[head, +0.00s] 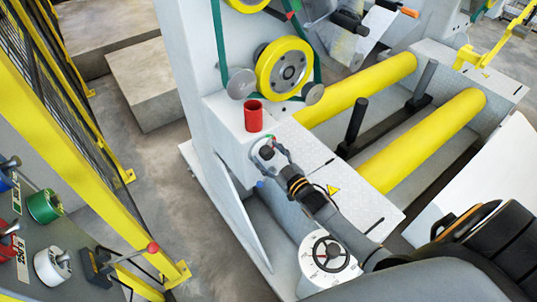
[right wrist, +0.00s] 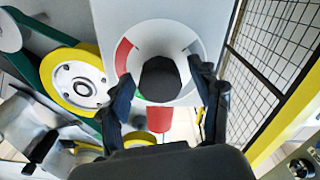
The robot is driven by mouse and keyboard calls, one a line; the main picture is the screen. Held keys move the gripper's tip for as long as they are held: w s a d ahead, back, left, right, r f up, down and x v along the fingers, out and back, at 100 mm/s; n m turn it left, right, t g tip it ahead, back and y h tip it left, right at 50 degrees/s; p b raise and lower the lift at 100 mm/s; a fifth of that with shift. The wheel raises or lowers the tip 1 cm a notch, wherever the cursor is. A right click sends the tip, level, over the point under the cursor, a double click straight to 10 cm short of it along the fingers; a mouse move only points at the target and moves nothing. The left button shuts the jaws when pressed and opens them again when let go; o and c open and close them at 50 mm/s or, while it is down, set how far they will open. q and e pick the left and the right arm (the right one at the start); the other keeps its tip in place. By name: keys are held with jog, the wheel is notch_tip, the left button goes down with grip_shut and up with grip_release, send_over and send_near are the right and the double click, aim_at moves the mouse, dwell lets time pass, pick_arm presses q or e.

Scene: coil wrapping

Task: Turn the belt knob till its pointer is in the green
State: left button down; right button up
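The belt knob (right wrist: 160,80) is black and sits in the middle of a round dial (right wrist: 126,52) in the right wrist view. The dial has a red band at left, a grey one at right and a little green low at left. The knob's pointer cannot be made out. My right gripper (right wrist: 163,85) is open, with one finger on each side of the knob and visible gaps between. In the head view my right gripper (head: 268,155) is at the knob on the machine's front, partly covering it. My left gripper is not in view.
A red cup (head: 253,117) stands close behind the knob. A yellow belt pulley (head: 284,68) with a green belt is above. Yellow rollers (head: 420,140) lie to the right. A handwheel (head: 331,254) is in front, and a yellow fence (head: 75,110) stands at left.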

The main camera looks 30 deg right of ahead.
jog(key=s+d, duration=0.1)
jog(key=s, duration=1.1)
jog(key=shift+d, duration=0.35)
